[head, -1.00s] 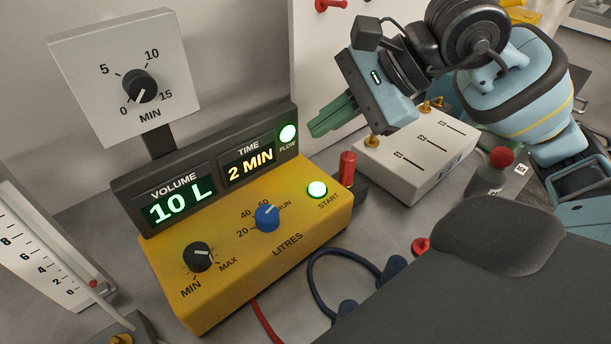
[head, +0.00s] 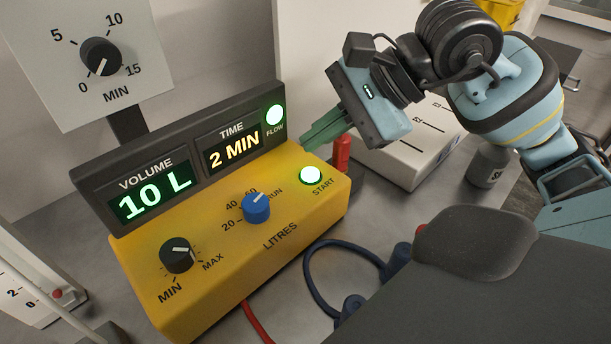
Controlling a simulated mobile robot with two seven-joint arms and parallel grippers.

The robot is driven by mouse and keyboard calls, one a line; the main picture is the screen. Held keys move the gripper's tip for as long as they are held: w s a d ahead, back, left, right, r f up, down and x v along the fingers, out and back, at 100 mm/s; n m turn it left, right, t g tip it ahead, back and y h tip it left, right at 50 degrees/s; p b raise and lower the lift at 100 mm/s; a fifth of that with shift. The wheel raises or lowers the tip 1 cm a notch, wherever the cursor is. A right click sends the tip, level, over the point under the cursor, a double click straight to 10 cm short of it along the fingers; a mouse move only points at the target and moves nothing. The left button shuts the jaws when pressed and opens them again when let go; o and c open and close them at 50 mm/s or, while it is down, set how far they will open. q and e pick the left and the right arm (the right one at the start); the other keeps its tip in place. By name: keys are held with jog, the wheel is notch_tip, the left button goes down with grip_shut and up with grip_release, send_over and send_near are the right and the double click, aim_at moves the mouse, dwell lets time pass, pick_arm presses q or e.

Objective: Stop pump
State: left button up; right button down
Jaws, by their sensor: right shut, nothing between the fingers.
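The yellow pump unit (head: 215,285) stands on the bench in the middle left. Its display reads volume 10 L (head: 152,196) and time 2 MIN (head: 234,150). The green FLOW lamp (head: 275,114) and the START button (head: 311,175) are lit. A blue LITRES knob (head: 256,208) points toward RUN. A black MIN–MAX knob (head: 177,254) sits at the front left. My right gripper (head: 308,147) is shut and empty, its green fingertips just above and behind the START button, apparently apart from it. My left gripper is not in view.
A timer dial (head: 101,57) stands behind the pump. A grey bottle (head: 488,165) stands farther right.

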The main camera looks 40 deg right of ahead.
aim_at(318, 172)
notch_tip(318, 172, down, 2)
jog(key=shift+f+b, duration=0.2)
jog(key=shift+b, duration=0.65)
jog(key=shift+f, duration=0.1)
dwell(0.9)
dwell(0.4)
jog(key=shift+f+b, duration=0.4)
jog(key=shift+b, duration=0.15)
